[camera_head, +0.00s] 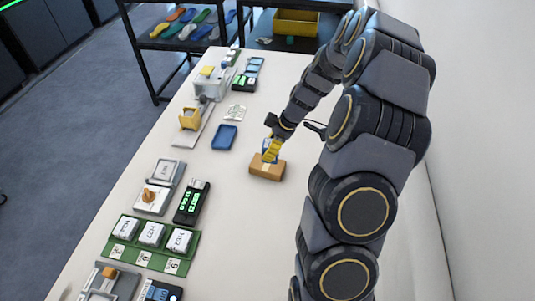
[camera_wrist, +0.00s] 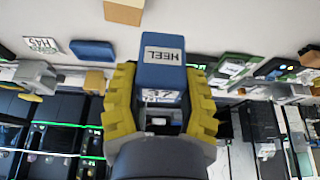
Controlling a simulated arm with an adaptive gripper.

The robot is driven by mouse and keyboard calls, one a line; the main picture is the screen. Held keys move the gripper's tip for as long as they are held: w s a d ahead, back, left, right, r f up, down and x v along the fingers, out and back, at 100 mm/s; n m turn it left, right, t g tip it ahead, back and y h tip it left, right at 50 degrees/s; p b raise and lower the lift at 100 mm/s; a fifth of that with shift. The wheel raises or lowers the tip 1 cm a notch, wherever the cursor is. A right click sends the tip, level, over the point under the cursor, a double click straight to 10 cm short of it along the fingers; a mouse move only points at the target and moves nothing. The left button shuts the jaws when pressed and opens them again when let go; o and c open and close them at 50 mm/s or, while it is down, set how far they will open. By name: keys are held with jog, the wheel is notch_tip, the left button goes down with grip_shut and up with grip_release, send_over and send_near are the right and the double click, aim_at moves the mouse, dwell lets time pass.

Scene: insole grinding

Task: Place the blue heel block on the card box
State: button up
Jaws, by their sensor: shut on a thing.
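The blue heel block, labelled HEEL (camera_wrist: 162,65), is held between the yellow fingers of my gripper (camera_wrist: 160,100) in the wrist view. In the head view my gripper (camera_head: 271,151) is at the far upper edge of the brown card box (camera_head: 266,171), and only a little blue of the block shows beside the yellow fingers. The card box lies on the table and also shows at the top of the wrist view (camera_wrist: 124,12). I cannot tell whether the block touches the box.
A blue tray (camera_head: 225,137) and a small labelled card (camera_head: 235,113) lie left of the box. The table right of the tray is mostly clear.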

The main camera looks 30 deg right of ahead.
jog(key=w+d+f, duration=0.1)
jog(key=f, duration=0.1)
jog(key=w+d+f, duration=0.1)
jog(key=w+f, duration=0.3)
jog(key=shift+w+d+f, duration=0.25)
jog(key=shift+d+f, duration=0.15)
jog(key=shift+f, duration=1.35)
jog(key=shift+f, duration=0.1)
jog(key=o, duration=1)
jog(key=shift+o, duration=0.2)
